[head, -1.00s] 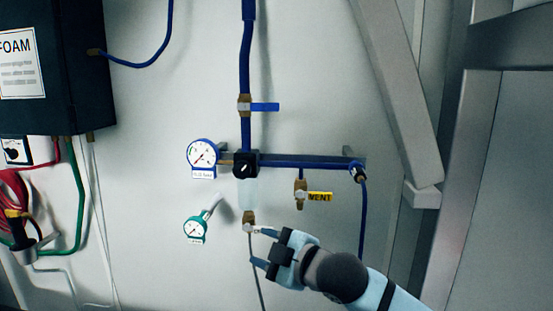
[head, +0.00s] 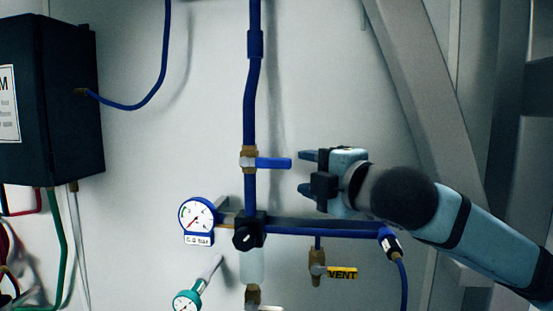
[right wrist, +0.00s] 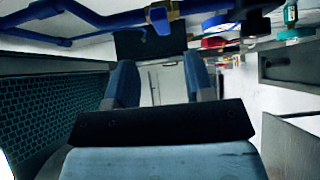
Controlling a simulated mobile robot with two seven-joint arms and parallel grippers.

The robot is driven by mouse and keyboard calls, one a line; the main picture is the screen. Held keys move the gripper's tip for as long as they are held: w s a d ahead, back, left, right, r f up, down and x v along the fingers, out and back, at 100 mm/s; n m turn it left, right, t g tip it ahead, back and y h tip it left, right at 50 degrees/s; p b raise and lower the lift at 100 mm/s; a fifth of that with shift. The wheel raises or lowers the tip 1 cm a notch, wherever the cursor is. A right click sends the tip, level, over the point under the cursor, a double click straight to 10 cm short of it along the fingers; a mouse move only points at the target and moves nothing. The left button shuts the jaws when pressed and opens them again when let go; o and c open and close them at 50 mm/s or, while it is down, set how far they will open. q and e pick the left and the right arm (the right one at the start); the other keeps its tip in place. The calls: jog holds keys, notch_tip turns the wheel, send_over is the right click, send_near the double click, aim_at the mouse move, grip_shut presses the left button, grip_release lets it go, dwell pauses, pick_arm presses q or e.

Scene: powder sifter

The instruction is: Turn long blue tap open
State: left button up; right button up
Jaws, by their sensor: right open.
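The long blue tap (head: 274,163) is a flat blue lever on a brass valve body on the vertical blue pipe (head: 251,100). In the head view the lever points right, level and across the pipe. In the right wrist view a blue lever end on a brass fitting (right wrist: 160,18) shows near the top, beyond the fingers. My right gripper (head: 306,172) is open and empty, just right of the lever's free end. A small gap separates them, and the upper finger is about level with the lever. Both fingers also show in the right wrist view (right wrist: 161,80). My left gripper is not in view.
Below are a horizontal blue pipe (head: 320,228), a black knob (head: 248,232), a round blue-rimmed gauge (head: 197,216) and a yellow VENT tap (head: 342,273). A dark box (head: 45,100) hangs at left. A slanted grey beam (head: 425,100) stands at right behind my arm.

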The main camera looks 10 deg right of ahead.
aim_at(278, 164)
jog(key=p+x, duration=0.2)
jog(key=x, duration=0.7)
jog(key=shift+w, duration=0.35)
jog(key=shift+w+a+f+p, duration=0.1)
jog(key=shift+w+a+p, duration=0.1)
jog(key=shift+w+p, duration=0.15)
jog(key=shift+w, duration=0.1)
grip_shut()
